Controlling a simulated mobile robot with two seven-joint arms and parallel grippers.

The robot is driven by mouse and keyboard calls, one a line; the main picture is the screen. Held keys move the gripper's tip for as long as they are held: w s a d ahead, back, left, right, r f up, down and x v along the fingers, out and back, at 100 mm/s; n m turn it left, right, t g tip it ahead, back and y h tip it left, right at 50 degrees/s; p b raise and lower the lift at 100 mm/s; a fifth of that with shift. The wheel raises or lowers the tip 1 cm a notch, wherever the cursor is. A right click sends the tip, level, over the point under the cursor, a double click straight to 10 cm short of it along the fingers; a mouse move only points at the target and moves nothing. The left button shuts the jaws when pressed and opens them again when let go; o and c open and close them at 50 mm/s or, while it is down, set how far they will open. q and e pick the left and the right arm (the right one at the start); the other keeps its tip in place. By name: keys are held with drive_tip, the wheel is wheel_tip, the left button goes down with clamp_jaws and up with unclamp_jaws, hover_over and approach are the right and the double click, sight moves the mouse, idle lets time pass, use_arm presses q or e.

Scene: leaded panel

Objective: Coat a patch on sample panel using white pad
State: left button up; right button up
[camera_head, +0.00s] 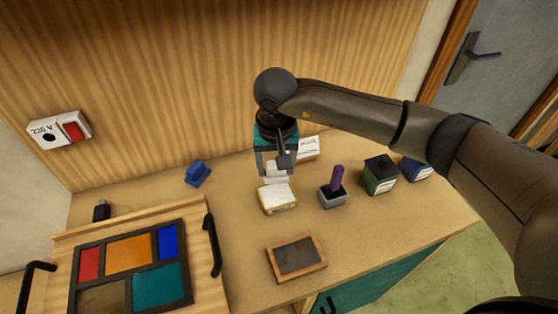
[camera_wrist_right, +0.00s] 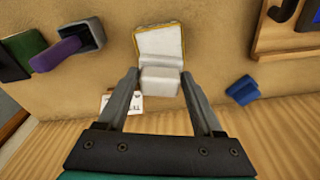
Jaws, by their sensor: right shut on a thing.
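My right gripper (camera_head: 276,166) is shut on a white pad (camera_wrist_right: 160,80), a small pale block between its fingertips. The pad (camera_head: 276,180) is at the back edge of a shallow white tray (camera_head: 279,198) with a yellow rim. In the right wrist view the tray (camera_wrist_right: 160,40) lies just beyond the pad; I cannot tell whether they touch. A small wood-framed board with a dark grey face (camera_head: 297,257), apparently the sample panel, lies flat near the bench's front edge. My left gripper is not in view.
A grey holder (camera_head: 332,198) with a purple-handled tool, a green box (camera_head: 380,174) and a blue box (camera_head: 416,168) stand to the right. A white card (camera_head: 308,148) is behind the gripper. A blue block (camera_head: 198,173) and a coloured leaded panel (camera_head: 130,262) are left.

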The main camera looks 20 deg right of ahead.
drive_tip(key=b, duration=0.3)
hover_over(277, 195)
drive_tip(key=shift+w+f, duration=0.1)
drive_tip(key=shift+f, duration=2.8)
drive_tip(key=shift+f+b, duration=0.5)
drive_tip(key=shift+f+b, duration=0.15)
drive_tip(key=shift+b, duration=0.15)
drive_tip(key=shift+r+p, duration=2)
drive_tip(key=shift+r, duration=1.65)
